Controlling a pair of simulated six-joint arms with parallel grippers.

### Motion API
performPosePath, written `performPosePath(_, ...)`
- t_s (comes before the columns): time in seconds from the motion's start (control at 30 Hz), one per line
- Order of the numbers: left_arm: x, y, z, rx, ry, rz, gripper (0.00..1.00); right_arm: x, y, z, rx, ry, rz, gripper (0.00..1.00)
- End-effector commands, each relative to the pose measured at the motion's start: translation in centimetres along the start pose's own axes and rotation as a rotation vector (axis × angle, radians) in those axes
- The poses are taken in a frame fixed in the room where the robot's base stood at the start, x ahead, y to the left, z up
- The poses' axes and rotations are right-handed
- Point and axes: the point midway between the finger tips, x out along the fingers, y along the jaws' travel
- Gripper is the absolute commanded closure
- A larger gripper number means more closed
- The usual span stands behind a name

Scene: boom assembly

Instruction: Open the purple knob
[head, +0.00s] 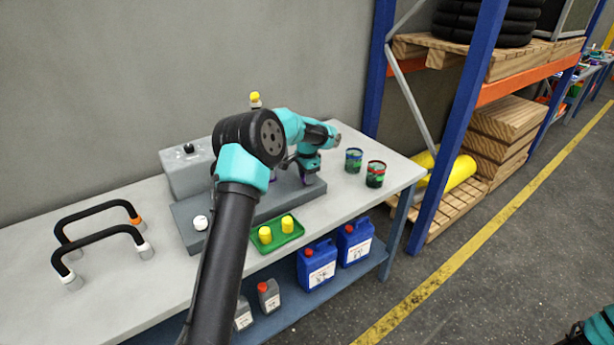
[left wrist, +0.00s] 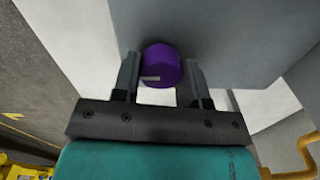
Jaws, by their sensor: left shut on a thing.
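The purple knob (left wrist: 162,64) is a short round cap with a pale mark on its face. In the left wrist view it sits between the two dark fingers of my left gripper (left wrist: 160,76), which is shut on it. In the head view this gripper (head: 304,172) is over the right part of the grey stepped block (head: 181,215) on the table. There the arm and gripper largely cover the knob.
A white knob (head: 200,222) is on the block's left part. A green tray (head: 266,245) with yellow pieces lies in front. Two patterned cups (head: 353,160) (head: 375,174) stand right of the block. Two black handles (head: 98,237) (head: 97,209) stand at left.

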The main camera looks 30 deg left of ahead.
Motion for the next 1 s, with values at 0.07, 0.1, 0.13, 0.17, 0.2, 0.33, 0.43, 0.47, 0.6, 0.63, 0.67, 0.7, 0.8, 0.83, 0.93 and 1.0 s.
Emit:
performPosePath(0.07,-0.02,-0.01,-0.01,-0.022,0.0,0.0,0.84,0.0,0.0,0.0,0.0,0.0,0.0,0.57)
performPosePath(0.1,-0.02,-0.01,-0.01,-0.037,-0.001,0.0,0.84,0.0,0.0,0.0,0.0,0.0,0.0,0.57)
performPosePath(0.13,-0.02,-0.02,-0.01,-0.05,-0.001,0.0,0.84,0.0,0.0,0.0,0.0,0.0,0.0,0.57)
performPosePath(0.17,-0.02,-0.02,-0.01,-0.065,-0.001,0.0,0.84,0.0,0.0,0.0,0.0,0.0,0.0,0.57)
performPosePath(0.2,-0.02,-0.02,-0.01,-0.086,-0.002,0.0,0.84,0.0,0.0,0.0,0.0,0.0,0.0,0.57)
performPosePath(0.33,-0.02,-0.04,-0.01,-0.169,-0.003,0.0,0.84,0.0,0.0,0.0,0.0,0.0,0.0,0.57)
performPosePath(0.43,-0.01,-0.06,0.0,-0.246,-0.005,0.0,0.84,0.0,0.0,0.0,0.0,0.0,0.0,0.57)
performPosePath(0.47,-0.01,-0.06,0.0,-0.269,-0.005,0.0,0.84,0.0,0.0,0.0,0.0,0.0,0.0,0.57)
performPosePath(0.6,0.0,-0.08,0.0,-0.384,-0.007,0.0,0.84,0.0,0.0,0.0,0.0,0.0,0.0,0.57)
performPosePath(0.63,-0.01,-0.09,0.0,-0.408,-0.007,0.0,0.84,0.0,0.0,0.0,0.0,0.0,0.0,0.57)
performPosePath(0.67,0.0,-0.09,0.0,-0.431,-0.008,0.0,0.84,0.0,0.0,0.0,0.0,0.0,0.0,0.57)
performPosePath(0.7,0.0,-0.1,0.0,-0.461,-0.008,0.0,0.84,0.0,0.0,0.0,0.0,0.0,0.0,0.57)
performPosePath(0.8,0.0,-0.12,0.01,-0.53,-0.009,0.0,0.84,0.0,0.0,0.0,0.0,0.0,0.0,0.57)
performPosePath(0.83,0.0,-0.12,0.01,-0.548,-0.01,0.0,0.84,0.0,0.0,0.0,0.0,0.0,0.0,0.57)
performPosePath(0.93,0.0,-0.13,0.01,-0.601,-0.01,0.0,0.84,0.0,0.0,0.0,0.0,0.0,0.0,0.57)
performPosePath(1.0,0.0,-0.14,0.02,-0.628,-0.011,0.0,0.84,0.0,0.0,0.0,0.0,0.0,0.0,0.57)
